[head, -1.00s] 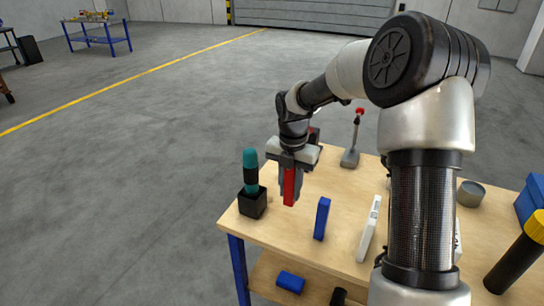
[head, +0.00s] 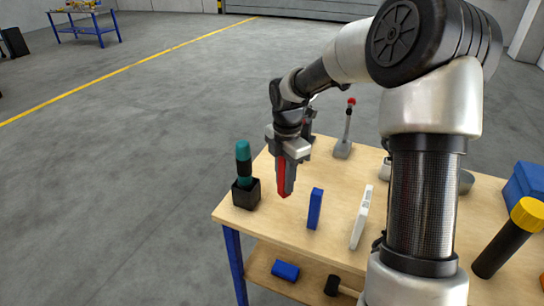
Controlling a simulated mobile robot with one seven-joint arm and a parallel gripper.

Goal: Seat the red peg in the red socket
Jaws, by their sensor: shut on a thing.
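My gripper (head: 286,180) is shut on the red peg (head: 282,179), a long red bar that hangs roughly upright and slightly tilted from the jaws. The peg is over the left part of the wooden table (head: 262,231). I cannot tell whether its lower end touches the table top. I cannot make out a red socket in this view; my arm hides part of the table.
A black holder (head: 246,194) with a teal-handled tool (head: 243,155) stands left of the peg. A blue block (head: 315,209) and a white upright piece (head: 361,217) stand to the right. A red-knobbed lever (head: 345,135) stands behind. A yellow-capped black cylinder (head: 508,240) is at right.

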